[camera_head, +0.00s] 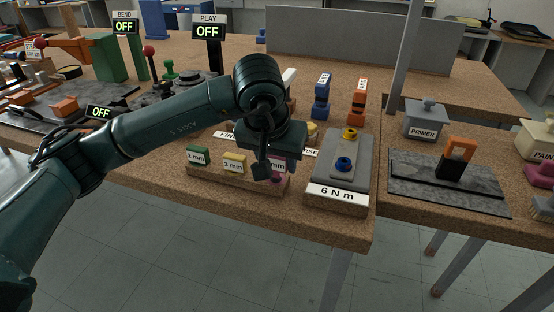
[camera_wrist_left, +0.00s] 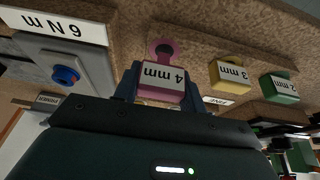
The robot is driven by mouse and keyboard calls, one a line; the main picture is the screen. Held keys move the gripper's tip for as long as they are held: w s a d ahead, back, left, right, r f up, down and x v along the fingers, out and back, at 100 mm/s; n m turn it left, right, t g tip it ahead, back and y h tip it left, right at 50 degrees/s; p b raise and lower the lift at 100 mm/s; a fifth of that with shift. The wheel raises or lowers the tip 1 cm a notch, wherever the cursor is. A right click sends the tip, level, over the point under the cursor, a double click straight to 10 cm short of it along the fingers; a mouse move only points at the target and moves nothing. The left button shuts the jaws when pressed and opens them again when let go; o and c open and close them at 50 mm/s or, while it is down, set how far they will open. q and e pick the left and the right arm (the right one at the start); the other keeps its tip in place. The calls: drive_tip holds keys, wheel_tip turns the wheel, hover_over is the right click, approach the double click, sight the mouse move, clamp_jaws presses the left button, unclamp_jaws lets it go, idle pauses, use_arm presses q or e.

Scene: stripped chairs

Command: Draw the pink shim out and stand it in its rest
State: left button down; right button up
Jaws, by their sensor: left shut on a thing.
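The pink shim, marked 4 mm, shows in the left wrist view (camera_wrist_left: 161,82) between the fingers of my left gripper (camera_wrist_left: 160,92). A pink part with a dark round hole shows beyond its labelled block. In the head view my left gripper (camera_head: 268,165) points down and partly covers the pink shim (camera_head: 280,177). It is at the right end of the brown wooden rest block (camera_head: 225,176), where the green 2 mm shim (camera_head: 197,156) and yellow 3 mm shim (camera_head: 234,163) stand. I cannot tell whether the pink shim touches the block. My right gripper is out of view.
A grey 6 N m stand (camera_head: 352,150) with a blue and a yellow knob is close on the right. Blue (camera_head: 321,100) and orange (camera_head: 358,103) pieces stand behind. A primer box (camera_head: 426,118) and a dark mat (camera_head: 420,188) are farther right. The table's front edge is near.

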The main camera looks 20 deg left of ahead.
use_arm(q)
drive_tip(key=shift+f, duration=0.15)
drive_tip(key=shift+f+b, duration=0.55)
drive_tip(key=shift+b, duration=0.1)
drive_tip(key=c, duration=1)
unclamp_jaws()
drive_tip(key=shift+o, duration=1.3)
drive_tip(key=shift+c, duration=0.4)
drive_tip(key=o, duration=0.4)
drive_tip(key=shift+a+f, duration=0.1)
